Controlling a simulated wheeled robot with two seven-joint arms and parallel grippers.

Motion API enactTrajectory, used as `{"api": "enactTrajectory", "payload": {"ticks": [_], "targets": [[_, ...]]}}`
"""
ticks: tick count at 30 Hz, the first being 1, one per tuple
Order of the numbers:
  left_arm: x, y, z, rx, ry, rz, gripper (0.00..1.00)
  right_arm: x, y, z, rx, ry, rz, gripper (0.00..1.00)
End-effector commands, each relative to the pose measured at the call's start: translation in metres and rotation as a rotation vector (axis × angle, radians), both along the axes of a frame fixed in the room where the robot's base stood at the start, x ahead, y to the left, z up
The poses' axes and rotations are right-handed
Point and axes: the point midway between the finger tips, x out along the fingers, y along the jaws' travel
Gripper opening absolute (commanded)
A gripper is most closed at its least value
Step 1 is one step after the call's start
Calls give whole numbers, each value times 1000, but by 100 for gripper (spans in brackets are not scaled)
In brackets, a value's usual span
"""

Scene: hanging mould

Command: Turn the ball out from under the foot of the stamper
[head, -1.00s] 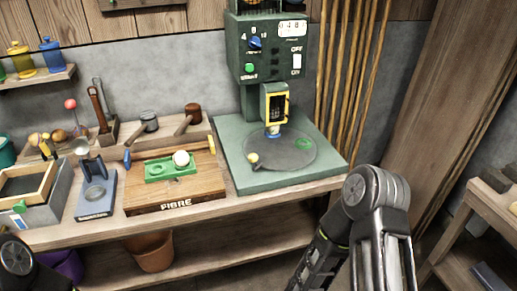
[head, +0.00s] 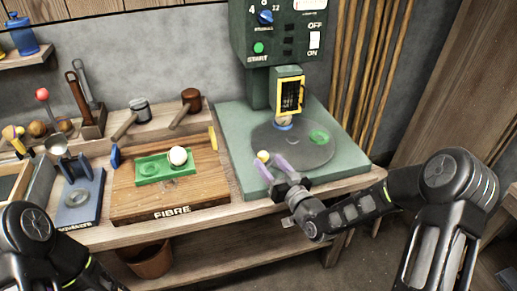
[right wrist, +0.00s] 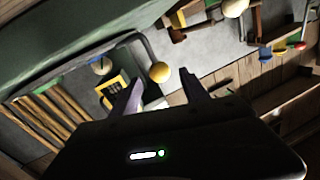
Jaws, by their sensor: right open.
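The stamper (head: 258,88) is a green machine with a round grey turntable (head: 293,152) on its base. Under its foot, a pale ball (head: 283,121) shows with a blue ring below it. A yellow knob (head: 263,156) stands at the turntable's front left edge, and a green patch (head: 318,137) lies at its right. My right gripper (head: 268,163) is open, its purple fingertips either side of the knob or just short of it; contact cannot be told. In the right wrist view the knob (right wrist: 160,72) shows between the fingers (right wrist: 160,92). My left gripper is out of view.
A white ball (head: 177,156) sits on a green tray (head: 152,170) on the wooden FIBRE board (head: 170,203). Mallets (head: 190,101) and a blue stand (head: 80,203) are further left. Wooden poles (head: 361,80) lean at the right.

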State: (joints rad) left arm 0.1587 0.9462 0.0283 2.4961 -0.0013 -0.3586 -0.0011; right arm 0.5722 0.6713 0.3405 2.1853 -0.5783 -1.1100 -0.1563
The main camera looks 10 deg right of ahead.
Motion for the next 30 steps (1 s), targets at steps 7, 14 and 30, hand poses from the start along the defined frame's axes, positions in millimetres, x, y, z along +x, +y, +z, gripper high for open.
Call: {"api": "enactTrajectory", "payload": {"ticks": [7, 14, 30], "targets": [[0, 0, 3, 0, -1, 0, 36, 18, 6, 0, 0, 1, 2, 53], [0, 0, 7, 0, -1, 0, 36, 52, 15, 0, 1, 2, 1, 53], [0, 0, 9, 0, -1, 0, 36, 75, 21, -1, 0, 3, 2, 51]]}}
